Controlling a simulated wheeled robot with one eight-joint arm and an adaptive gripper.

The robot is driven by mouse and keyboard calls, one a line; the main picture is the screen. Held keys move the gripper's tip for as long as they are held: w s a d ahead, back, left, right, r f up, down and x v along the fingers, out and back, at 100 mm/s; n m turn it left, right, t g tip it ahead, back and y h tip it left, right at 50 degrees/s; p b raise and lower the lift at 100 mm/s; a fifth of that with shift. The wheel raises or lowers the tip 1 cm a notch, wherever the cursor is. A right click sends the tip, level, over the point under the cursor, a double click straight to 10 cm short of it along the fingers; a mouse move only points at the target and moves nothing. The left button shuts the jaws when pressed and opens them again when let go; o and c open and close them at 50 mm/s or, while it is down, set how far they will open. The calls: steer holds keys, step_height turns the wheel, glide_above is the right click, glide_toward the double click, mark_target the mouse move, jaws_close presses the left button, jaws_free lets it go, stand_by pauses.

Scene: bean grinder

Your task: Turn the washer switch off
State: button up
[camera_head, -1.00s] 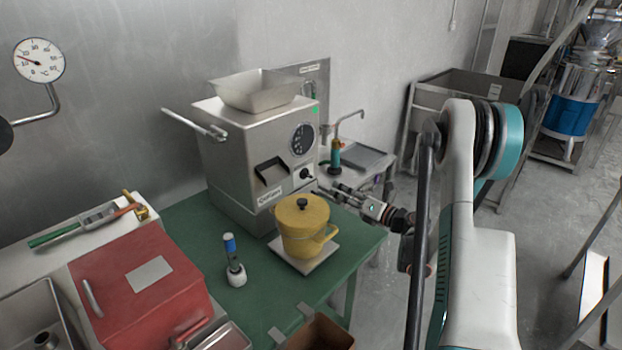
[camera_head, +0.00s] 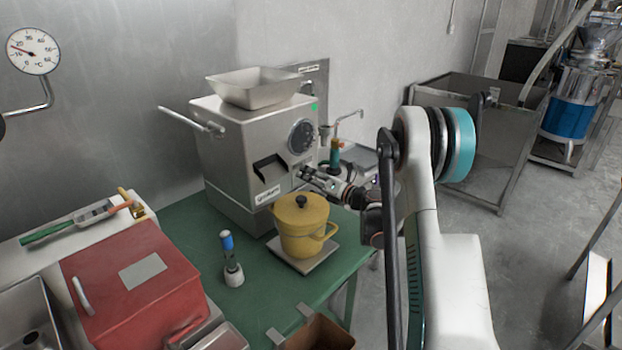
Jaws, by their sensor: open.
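A grey metal machine (camera_head: 235,150) with a hopper on top stands on the green table. Its front has a round dark dial (camera_head: 301,136), a small green light (camera_head: 314,107), a dark spout opening and a white label too small to read surely. My gripper (camera_head: 304,174) is open at the lower right of this front, where a dark rotary knob sits. The gripper hides the knob, so I cannot tell its setting or whether the fingers touch it. I see no part clearly marked as a washer switch.
A yellow lidded pot (camera_head: 300,226) stands on a pale plate just below my gripper. A blue-topped brush-like tool (camera_head: 232,262) and a red box (camera_head: 130,285) are to the left. A sink with a tap (camera_head: 345,122) is behind.

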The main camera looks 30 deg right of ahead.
steer(key=shift+c, duration=0.6)
steer(key=c, duration=0.9)
steer(key=shift+c, duration=0.2)
steer(key=shift+m, duration=0.3)
steer(key=m+b, duration=0.1)
steer(key=m, duration=0.8)
steer(key=shift+m+b, duration=0.3)
